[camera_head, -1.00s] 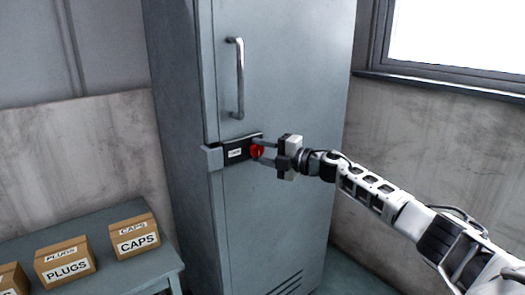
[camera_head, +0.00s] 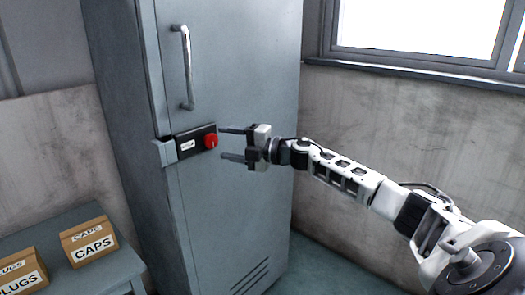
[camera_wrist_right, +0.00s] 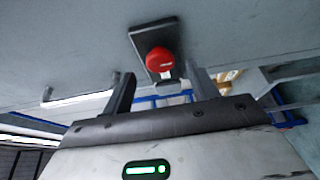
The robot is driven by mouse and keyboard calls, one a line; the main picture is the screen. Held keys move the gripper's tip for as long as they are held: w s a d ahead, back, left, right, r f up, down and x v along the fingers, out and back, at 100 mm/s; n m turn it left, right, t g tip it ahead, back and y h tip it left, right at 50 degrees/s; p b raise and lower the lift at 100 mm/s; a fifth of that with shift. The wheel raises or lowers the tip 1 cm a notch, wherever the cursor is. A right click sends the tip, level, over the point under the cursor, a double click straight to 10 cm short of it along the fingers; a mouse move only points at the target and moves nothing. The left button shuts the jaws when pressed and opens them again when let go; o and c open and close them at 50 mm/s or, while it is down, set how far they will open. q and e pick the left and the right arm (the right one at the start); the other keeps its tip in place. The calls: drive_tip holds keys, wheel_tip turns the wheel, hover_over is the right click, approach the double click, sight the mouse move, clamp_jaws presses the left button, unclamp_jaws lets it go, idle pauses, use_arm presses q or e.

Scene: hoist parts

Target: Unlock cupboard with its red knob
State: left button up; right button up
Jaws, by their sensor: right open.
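The grey cupboard (camera_head: 235,70) stands in the middle of the head view, its door closed. Its red knob (camera_head: 210,141) sits at the right end of a black lock plate (camera_head: 188,144) with a small white label. The knob also shows in the right wrist view (camera_wrist_right: 160,61), ahead of the fingers and apart from them. My right gripper (camera_head: 226,144) is open and empty, just right of the knob, its two fingers pointing left. In the right wrist view (camera_wrist_right: 160,88) the fingers are spread wide below the knob. My left gripper is not in view.
A vertical bar handle (camera_head: 186,67) is on the cupboard door above the lock. A grey table (camera_head: 115,268) at the lower left holds cardboard boxes, one marked CAPS (camera_head: 90,242) and one marked PLUGS (camera_head: 22,274). A window (camera_head: 430,30) is at the upper right.

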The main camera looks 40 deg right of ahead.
drive_tip(key=b+v, duration=0.2)
drive_tip(key=v, duration=1)
drive_tip(key=shift+a, duration=0.1)
idle(0.4)
